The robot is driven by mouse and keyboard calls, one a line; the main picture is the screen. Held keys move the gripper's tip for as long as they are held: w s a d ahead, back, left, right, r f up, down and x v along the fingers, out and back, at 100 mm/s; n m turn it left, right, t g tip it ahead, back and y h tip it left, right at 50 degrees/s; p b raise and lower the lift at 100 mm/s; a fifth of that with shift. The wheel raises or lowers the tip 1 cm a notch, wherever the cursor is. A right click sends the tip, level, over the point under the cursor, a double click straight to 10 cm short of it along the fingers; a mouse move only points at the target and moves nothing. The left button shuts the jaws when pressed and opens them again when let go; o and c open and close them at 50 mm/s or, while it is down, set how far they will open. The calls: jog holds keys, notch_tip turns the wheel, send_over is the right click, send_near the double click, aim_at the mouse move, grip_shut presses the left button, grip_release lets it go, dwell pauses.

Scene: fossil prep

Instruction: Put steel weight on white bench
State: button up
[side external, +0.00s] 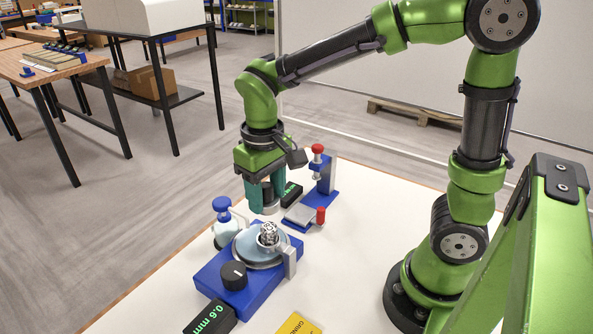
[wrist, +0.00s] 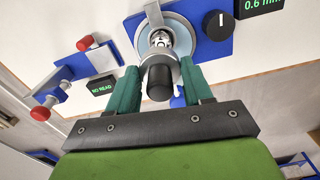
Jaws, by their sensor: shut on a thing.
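My gripper (side external: 265,196) points down with its green fingers shut on a grey cylinder with a dark end, which I take for the steel weight (wrist: 159,84). The weight is held in the air, partly hidden by the fingers in the side view. It is near the blue device (side external: 240,285) with a pale round plate, just behind it in the side view. A shiny metal piece (side external: 268,235) sits on that plate, and it also shows beyond the weight in the wrist view (wrist: 161,38). The white bench (side external: 345,265) lies below.
A blue stand with red knobs (side external: 318,190) stands behind the device, beside a small black display (wrist: 101,85). A blue-capped bottle (side external: 225,222) stands left of the device. A black readout (side external: 211,317) and yellow card (side external: 298,325) are in front. Bare bench lies right of the device.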

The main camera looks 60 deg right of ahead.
notch_tip(320, 180, up, 6)
jog(key=shift+f, duration=0.25)
jog(key=d+m, duration=0.7)
jog(key=d, duration=0.8)
jog(key=m, duration=1)
send_over(369, 204)
jog(key=shift+m, duration=0.3)
notch_tip(369, 204, down, 22)
jog(key=shift+a+r, duration=0.1)
jog(key=o, duration=1.4)
